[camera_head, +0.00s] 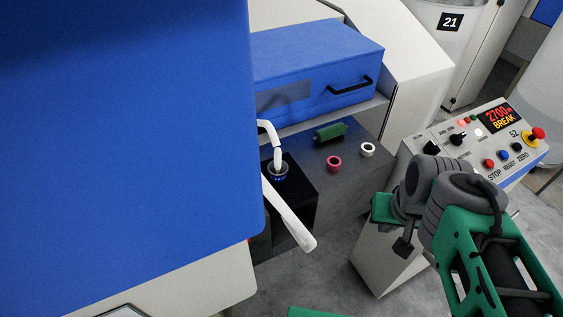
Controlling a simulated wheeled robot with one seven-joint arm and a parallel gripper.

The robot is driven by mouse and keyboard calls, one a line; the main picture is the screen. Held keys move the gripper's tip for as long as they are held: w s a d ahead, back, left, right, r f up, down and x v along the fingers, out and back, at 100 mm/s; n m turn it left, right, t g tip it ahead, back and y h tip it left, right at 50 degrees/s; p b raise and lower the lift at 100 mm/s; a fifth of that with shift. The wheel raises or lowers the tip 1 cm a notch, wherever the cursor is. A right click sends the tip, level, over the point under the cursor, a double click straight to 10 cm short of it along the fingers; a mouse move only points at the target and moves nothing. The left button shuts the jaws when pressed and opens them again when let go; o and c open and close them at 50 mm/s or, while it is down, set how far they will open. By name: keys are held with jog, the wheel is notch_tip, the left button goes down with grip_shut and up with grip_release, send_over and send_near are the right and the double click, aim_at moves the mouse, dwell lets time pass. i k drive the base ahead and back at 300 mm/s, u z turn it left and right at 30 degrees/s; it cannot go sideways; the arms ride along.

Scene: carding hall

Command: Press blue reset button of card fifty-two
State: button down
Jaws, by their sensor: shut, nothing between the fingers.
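The blue reset button (502,155) sits on the sloped panel of the grey control box (383,262) at the right, above the word RESET. The panel is marked 52. A red button (488,163) above STOP lies to its left and a black button (517,146) near ZERO to its right. The display (498,115) reads 2700 and BREAK. My green and grey arm stands in front of the box and covers its lower panel edge and part of its front. The blue button is uncovered. I cannot make out my gripper's fingers; they are out of sight.
A red emergency button (538,133) on a yellow base is at the panel's right. A large blue panel (120,120) with a white handle (288,213) fills the left. A dark shelf (342,192) holds a green roll (330,132) and small rings. Another machine is marked 21 (450,22).

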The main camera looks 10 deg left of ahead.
aim_at(503, 154)
jog(key=z, duration=0.9)
